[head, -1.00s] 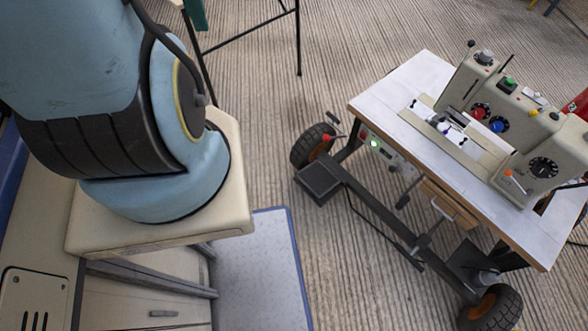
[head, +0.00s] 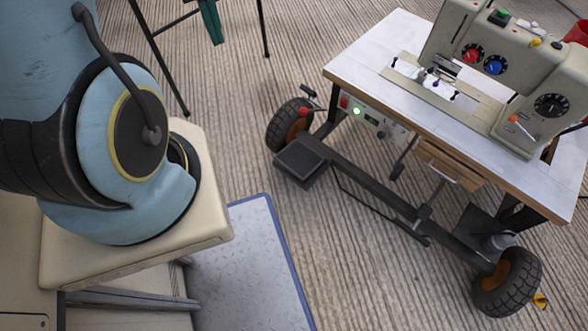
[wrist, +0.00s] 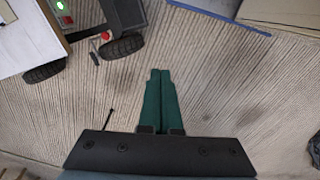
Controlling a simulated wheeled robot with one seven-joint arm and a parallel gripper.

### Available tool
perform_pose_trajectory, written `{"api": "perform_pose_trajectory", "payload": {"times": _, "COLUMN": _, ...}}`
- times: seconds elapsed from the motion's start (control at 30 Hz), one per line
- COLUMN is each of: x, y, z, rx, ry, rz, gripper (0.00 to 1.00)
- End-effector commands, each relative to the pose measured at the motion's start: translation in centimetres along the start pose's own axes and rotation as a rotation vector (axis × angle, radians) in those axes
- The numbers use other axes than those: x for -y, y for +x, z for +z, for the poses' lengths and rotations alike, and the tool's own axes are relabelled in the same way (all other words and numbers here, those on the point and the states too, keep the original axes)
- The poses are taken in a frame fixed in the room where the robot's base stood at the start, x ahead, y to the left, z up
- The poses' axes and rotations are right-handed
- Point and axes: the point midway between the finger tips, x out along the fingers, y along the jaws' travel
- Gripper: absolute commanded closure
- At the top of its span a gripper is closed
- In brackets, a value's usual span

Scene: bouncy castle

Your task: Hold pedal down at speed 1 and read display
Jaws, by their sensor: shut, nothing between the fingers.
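A sewing machine (head: 505,70) stands on a white wheeled table (head: 365,50). A dark flat plate that looks like the pedal (head: 302,160) sits low beside the left wheel. A control box (head: 375,120) under the table edge has a lit green lamp and a small display (head: 371,121), too small to read. In the wrist view the lamp (wrist: 60,5) glows at the top left. My gripper (wrist: 160,72) has green fingers, pressed together and empty, over bare carpet, apart from the cart. A green piece at the top of the head view looks like these fingers.
A red-knobbed lever (head: 304,111) sticks out by the left wheel (head: 290,125). A dark-legged stand (head: 160,60) is at the top left. A blue-edged plate (head: 250,260) lies left of the cart. Ribbed carpet between them is clear.

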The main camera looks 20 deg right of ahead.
Motion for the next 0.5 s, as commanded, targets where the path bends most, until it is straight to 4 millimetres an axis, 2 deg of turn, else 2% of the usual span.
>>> {"api": "perform_pose_trajectory", "payload": {"times": 0.03, "x": -1.2, "y": 4.6, "z": 0.2, "rx": 0.015, "ry": -0.016, "rz": -0.011, "gripper": 1.0}}
{"api": "perform_pose_trajectory", "payload": {"times": 0.27, "x": -6.5, "y": 16.7, "z": 1.2, "rx": 0.049, "ry": -0.142, "rz": -0.061, "gripper": 1.0}}
{"api": "perform_pose_trajectory", "payload": {"times": 0.4, "x": -9.5, "y": 24.3, "z": 2.4, "rx": 0.052, "ry": -0.213, "rz": -0.099, "gripper": 1.0}}
{"api": "perform_pose_trajectory", "payload": {"times": 0.5, "x": -11.3, "y": 29.3, "z": 3.5, "rx": 0.046, "ry": -0.258, "rz": -0.126, "gripper": 1.0}}
